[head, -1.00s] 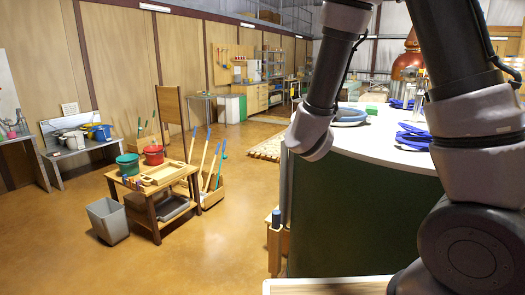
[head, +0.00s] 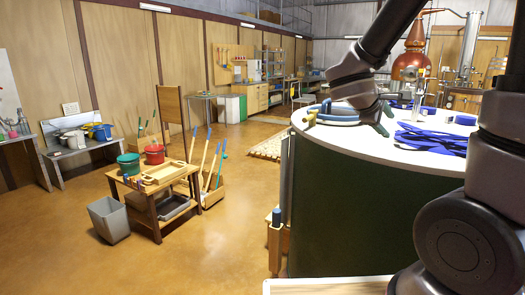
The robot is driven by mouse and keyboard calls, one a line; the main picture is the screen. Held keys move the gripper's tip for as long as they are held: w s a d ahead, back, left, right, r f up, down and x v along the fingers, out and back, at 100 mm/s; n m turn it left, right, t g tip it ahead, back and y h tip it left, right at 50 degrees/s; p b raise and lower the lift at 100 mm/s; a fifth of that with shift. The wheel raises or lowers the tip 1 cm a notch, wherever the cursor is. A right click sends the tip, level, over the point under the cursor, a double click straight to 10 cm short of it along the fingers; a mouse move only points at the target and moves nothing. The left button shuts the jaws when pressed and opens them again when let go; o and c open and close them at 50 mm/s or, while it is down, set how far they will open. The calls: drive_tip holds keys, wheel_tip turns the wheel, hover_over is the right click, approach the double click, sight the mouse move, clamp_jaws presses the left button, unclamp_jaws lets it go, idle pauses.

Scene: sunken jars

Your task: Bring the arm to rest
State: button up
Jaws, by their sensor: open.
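My arm comes in from the right edge. One dark link slants down from the top to a grey joint over the round white-topped table (head: 316,133). A large dark joint of mine fills the lower right. Just under the grey joint, on the table, lies a grey-blue ring-shaped thing (head: 335,119). A small tan thing (head: 311,116) is at its left. Whether the joint touches anything there I cannot tell.
Flat blue things (head: 430,139) lie on the table at right. A copper still (head: 408,68) stands behind. On the left, a wooden cart (head: 150,192) carries a green bucket (head: 128,163) and a red bucket (head: 154,154); a grey bin (head: 108,219) stands beside it. The floor between is clear.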

drive_tip(key=s+r+m+g+y, duration=0.1)
drive_tip(key=s+m+g+y, duration=0.35)
drive_tip(key=s+m, duration=0.5)
drive_tip(key=s+a+r+m+t+y, duration=0.4)
drive_tip(key=a+r+y, duration=0.3)
drive_tip(key=a, duration=0.1)
drive_tip(key=shift+a+r, duration=0.2)
drive_tip(key=shift+r, duration=0.15)
drive_tip(key=shift+t, duration=0.25)
